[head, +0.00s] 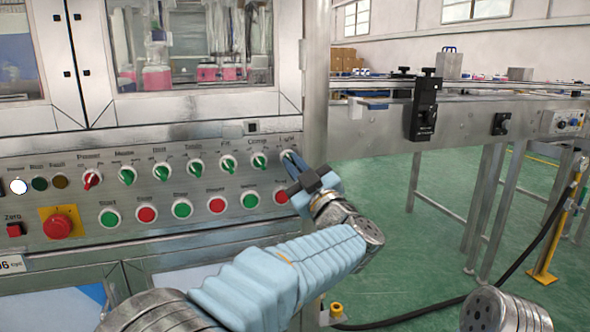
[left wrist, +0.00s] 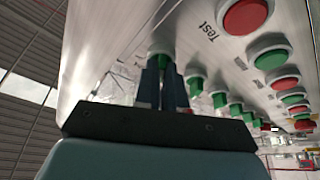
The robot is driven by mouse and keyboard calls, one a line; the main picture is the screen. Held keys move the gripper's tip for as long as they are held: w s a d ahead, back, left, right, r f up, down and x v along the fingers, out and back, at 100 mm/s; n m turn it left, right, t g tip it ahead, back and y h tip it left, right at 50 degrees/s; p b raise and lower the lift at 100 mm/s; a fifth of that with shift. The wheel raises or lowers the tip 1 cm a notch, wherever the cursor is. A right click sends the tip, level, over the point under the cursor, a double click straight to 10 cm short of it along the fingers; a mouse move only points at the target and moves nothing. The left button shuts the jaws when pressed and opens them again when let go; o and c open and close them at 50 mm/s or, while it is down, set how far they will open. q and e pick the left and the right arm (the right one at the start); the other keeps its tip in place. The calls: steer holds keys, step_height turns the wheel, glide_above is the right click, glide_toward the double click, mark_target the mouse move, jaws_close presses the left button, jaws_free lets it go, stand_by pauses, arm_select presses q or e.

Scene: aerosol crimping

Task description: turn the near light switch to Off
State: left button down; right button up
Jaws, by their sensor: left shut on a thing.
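The light switch (head: 287,155) is the green rotary knob at the right end of the upper row, under the label "Light". My left gripper (head: 296,165) reaches it from the lower right and partly covers it, so its pointer position cannot be read. In the left wrist view, the two fingers (left wrist: 164,80) are close together, shut on the green knob (left wrist: 161,58) at the panel face. My right gripper is not in view.
Other green rotary switches (head: 259,161) continue to the left, with a red one at the far end. Green and red push buttons (head: 250,201) sit just below. A red emergency stop (head: 58,227) is at the left. A conveyor (head: 460,125) stands at the right, over open green floor.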

arm_select(q)
steer(key=shift+n, duration=0.3)
steer(key=c, duration=1.2)
jaws_free()
steer(key=b+v, duration=0.1)
steer(key=v, duration=1.3)
steer(key=shift+d, duration=0.1)
